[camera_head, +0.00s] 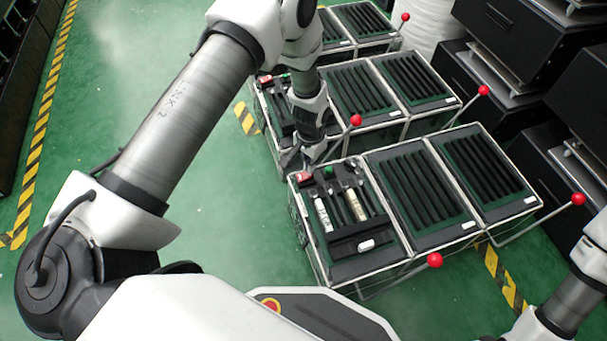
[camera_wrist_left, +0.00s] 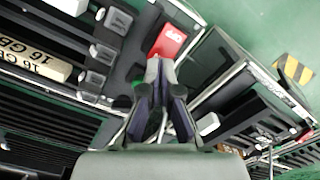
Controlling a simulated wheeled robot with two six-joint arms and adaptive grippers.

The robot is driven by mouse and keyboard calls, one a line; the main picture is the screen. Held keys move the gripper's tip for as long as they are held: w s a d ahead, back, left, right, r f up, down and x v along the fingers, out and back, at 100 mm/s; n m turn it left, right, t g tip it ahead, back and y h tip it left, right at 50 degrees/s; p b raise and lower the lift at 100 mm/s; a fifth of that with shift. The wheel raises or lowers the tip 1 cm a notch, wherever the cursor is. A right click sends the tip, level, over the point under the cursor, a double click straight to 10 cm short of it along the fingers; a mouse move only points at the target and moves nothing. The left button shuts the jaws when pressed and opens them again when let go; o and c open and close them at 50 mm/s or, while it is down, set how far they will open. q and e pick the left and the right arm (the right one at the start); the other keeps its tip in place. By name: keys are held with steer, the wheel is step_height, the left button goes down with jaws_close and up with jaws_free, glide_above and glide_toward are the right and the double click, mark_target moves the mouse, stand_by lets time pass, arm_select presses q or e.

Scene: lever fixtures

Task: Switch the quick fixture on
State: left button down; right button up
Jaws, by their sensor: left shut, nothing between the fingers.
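The near fixture box (camera_head: 345,268) has a red OFF button (camera_head: 303,176) and a green button (camera_head: 328,170) on its far edge. My left gripper (camera_head: 308,160) is at that edge, its fingers pointing down between the red and green buttons. In the left wrist view, the shut, empty fingertips (camera_wrist_left: 160,64) are just below the red OFF button (camera_wrist_left: 168,42). The green button (camera_wrist_left: 137,88) is largely hidden beside the fingers. I cannot tell whether the fingers touch either button. My right gripper is out of view.
Labelled memory sticks (camera_head: 355,205) lie in the near fixture. Red-knobbed levers (camera_head: 434,261) stand out from the fixture sides. Another fixture row (camera_head: 362,90) is close behind. Black cabinets (camera_head: 535,60) line the right. Green floor (camera_head: 235,235) is clear on the left.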

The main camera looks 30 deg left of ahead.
arm_select(q)
steer(key=shift+f+b, duration=0.6)
steer(key=shift+f, duration=0.65)
stand_by(1.0)
step_height(320, 180, up, 7)
steer(key=p, duration=0.7)
steer(key=shift+r, duration=0.1)
